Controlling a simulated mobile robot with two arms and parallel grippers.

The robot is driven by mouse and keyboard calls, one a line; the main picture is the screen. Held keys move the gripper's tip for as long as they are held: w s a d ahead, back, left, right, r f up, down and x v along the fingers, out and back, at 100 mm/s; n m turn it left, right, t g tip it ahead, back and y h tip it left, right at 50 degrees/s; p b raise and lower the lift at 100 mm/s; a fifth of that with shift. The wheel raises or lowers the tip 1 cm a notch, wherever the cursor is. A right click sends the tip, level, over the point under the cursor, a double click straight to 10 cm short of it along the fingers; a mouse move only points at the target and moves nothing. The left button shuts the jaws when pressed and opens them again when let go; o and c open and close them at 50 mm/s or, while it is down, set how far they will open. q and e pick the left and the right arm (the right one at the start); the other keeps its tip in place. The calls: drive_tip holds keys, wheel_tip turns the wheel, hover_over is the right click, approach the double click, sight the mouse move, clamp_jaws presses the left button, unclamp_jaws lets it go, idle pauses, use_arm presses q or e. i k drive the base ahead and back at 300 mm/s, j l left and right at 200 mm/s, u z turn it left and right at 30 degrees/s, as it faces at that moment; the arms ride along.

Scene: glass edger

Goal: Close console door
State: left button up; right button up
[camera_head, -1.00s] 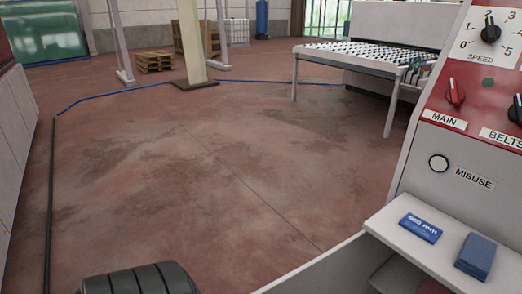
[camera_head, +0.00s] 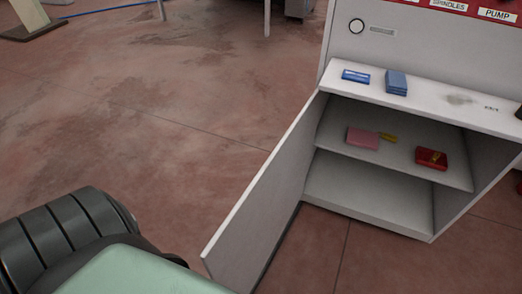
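The console (camera_head: 430,48) stands at the right, with a cabinet below its white ledge. Its door (camera_head: 268,198) is a light grey panel that stands wide open, swung out toward the lower left from the cabinet's left edge. The open cabinet shows a shelf (camera_head: 402,160) holding a pink block (camera_head: 362,138), a small yellow item (camera_head: 388,137) and a red box (camera_head: 431,158). Neither of my grippers is in view. A dark ribbed part and a pale green part at the lower left look like parts of my own body.
On the ledge (camera_head: 440,93) lie a blue labelled box (camera_head: 355,76) and a folded blue cloth (camera_head: 396,82). The red-brown floor (camera_head: 180,150) left of the door is clear. A pale post base (camera_head: 35,28) stands at the far left.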

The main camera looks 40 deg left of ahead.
sight(237, 253)
drive_tip(key=k+j+z, duration=0.1)
drive_tip(key=j, duration=0.3)
drive_tip(key=k+j+z, duration=0.1)
drive_tip(key=j, duration=0.35)
drive_tip(key=k+j+z, duration=0.15)
drive_tip(key=j, duration=0.25)
drive_tip(key=k+j+z, duration=0.1)
drive_tip(key=j, duration=0.3)
drive_tip(key=k, duration=0.05)
